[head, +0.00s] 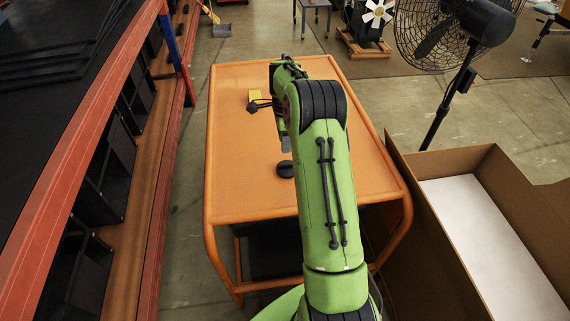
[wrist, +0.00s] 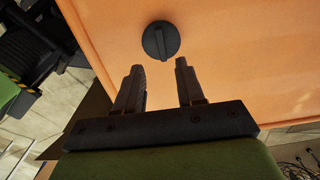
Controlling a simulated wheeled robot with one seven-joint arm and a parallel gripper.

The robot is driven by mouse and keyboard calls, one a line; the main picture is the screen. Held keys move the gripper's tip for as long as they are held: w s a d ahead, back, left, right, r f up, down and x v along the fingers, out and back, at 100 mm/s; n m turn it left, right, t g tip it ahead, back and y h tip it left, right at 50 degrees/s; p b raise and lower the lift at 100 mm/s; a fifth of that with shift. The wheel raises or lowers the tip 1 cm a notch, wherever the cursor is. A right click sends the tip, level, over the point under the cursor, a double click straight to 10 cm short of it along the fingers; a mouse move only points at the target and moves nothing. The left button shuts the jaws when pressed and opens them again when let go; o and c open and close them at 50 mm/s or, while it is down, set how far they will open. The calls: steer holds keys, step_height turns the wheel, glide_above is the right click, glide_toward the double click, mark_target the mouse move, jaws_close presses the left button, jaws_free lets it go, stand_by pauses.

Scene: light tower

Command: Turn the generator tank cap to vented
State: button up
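A dark round cap (wrist: 161,41) with a raised bar across it sits on the orange top (wrist: 230,70) in the wrist view. The bar runs nearly upright in that picture. In the head view the cap (head: 285,170) lies left of my green arm, which partly covers it. My gripper (wrist: 159,66) is open and empty. Its two fingers are apart, pointing toward the cap, with the cap beyond their tips and not between them. In the head view my arm hides most of the gripper. I see no readable marking on the cap.
The orange cart (head: 240,195) has a raised rim. Shelving (head: 130,130) stands left, an open cardboard box (head: 480,160) right, and a black fan (head: 440,40) at the back right.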

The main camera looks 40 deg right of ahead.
mark_target(285, 164)
step_height(285, 164, down, 10)
steer(key=shift+r+b, duration=0.15)
steer(key=shift+b, duration=0.85)
steer(key=shift+c, duration=0.3)
jaws_close()
